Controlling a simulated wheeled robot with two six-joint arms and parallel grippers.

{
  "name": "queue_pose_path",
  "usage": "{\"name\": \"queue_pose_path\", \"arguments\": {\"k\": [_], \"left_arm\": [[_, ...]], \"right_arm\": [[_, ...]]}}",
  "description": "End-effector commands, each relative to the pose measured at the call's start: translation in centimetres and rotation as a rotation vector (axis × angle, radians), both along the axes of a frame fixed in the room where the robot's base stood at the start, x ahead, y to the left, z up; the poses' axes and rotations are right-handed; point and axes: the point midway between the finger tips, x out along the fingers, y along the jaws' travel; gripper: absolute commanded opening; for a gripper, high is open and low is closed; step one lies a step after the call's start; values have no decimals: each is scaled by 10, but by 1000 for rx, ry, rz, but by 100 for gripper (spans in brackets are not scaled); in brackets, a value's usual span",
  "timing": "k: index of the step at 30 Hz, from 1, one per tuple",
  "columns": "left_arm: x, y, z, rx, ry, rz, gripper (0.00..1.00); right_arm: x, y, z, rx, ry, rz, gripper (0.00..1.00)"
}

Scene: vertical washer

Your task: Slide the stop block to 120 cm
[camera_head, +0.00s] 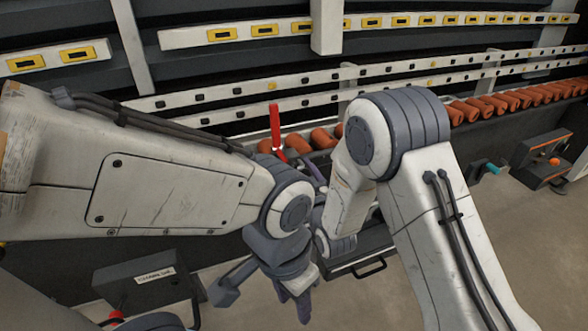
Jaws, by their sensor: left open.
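A thin red upright handle (276,128) stands at the rail with the orange rollers, in the middle of the view. I cannot tell whether it belongs to the stop block, and no scale numbers are readable. My left gripper (264,296) is open and points down below its wrist, nearer to me than the red handle and apart from it. No object shows between its fingers. My right arm bends down from its elbow behind the left gripper. Its right wrist (336,240) shows partly, and its fingers are hidden or cannot be made out.
Orange rollers (490,106) line the rail to the right. White perforated rails (200,96) and strips with yellow inserts (264,30) run behind. A dark labelled box (140,278) stands at lower left. Dark boxes (542,158) stand at far right. Bare floor (505,225) shows at right.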

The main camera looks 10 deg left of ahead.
Motion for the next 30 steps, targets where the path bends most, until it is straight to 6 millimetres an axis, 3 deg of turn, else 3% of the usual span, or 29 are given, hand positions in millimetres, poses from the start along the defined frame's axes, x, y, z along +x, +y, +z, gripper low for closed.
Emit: {"name": "queue_pose_path", "arguments": {"k": [7, 21, 30], "left_arm": [[0, 0, 2, 0, 0, 0, 45], [0, 0, 12, 0, 0, 0, 45], [0, 0, 12, 0, 0, 0, 45]], "right_arm": [[-5, -4, 0, -1, 1, -1, 95], [-77, -47, -1, -2, 3, -1, 95], [-90, -55, 0, 0, 0, 0, 95]]}}
